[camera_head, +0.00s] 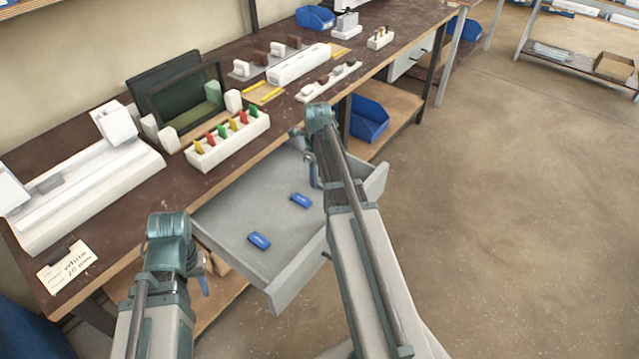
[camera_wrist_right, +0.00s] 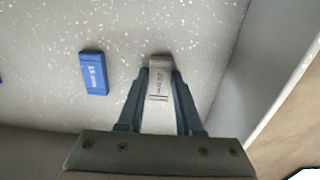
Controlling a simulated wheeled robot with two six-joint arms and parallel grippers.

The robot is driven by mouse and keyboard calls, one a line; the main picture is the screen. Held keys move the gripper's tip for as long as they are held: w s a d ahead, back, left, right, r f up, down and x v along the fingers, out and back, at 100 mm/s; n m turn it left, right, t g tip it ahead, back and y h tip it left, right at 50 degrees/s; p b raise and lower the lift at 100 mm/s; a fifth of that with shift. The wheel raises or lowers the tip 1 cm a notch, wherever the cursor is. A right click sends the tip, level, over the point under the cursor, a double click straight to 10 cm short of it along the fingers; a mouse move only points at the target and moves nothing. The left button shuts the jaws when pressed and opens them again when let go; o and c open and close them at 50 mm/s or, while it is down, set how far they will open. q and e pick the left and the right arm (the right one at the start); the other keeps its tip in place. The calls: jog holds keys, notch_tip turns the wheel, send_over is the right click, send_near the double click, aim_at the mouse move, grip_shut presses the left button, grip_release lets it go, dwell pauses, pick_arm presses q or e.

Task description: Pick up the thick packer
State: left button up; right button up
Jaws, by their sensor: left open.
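My right gripper (camera_wrist_right: 160,85) reaches down into the open drawer, with its fingers close against both sides of a pale grey-white block (camera_wrist_right: 160,68). The block carries a small dark label that I cannot read for sure; its size against the others is hard to judge. A blue packer (camera_wrist_right: 93,73) with white lettering lies on the drawer floor to the left of that gripper. The head view shows two blue packers (camera_head: 301,200) (camera_head: 259,240) in the drawer; the pale block is hidden there. My left gripper (camera_head: 203,275) is open beside the drawer's left side, mostly hidden by its arm.
The grey drawer (camera_head: 230,225) stands open below the bench (camera_head: 90,195), with raised walls around it. A rack of coloured pieces (camera_head: 228,140), a white clamp fixture (camera_head: 85,190) and a card (camera_head: 67,267) lie on the bench. A blue bin (camera_head: 368,118) sits behind the drawer.

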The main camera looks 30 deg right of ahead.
grip_shut()
jog(key=shift+r, duration=0.1)
jog(key=shift+r+p, duration=0.5)
jog(key=shift+p, duration=0.1)
notch_tip(320, 180, up, 3)
jog(key=p, duration=0.2)
jog(key=shift+f+p, duration=0.1)
jog(key=shift+p, duration=0.3)
jog(key=s+a, duration=0.3)
jog(key=s, duration=0.1)
jog(key=s+a, duration=0.3)
jog(key=s, duration=0.1)
jog(key=s+a+r+p, duration=0.1)
jog(key=s+a, duration=0.2)
jog(key=s, duration=0.1)
jog(key=shift+s+a, duration=0.35)
jog(key=shift+s, duration=0.05)
jog(key=shift+r, duration=0.1)
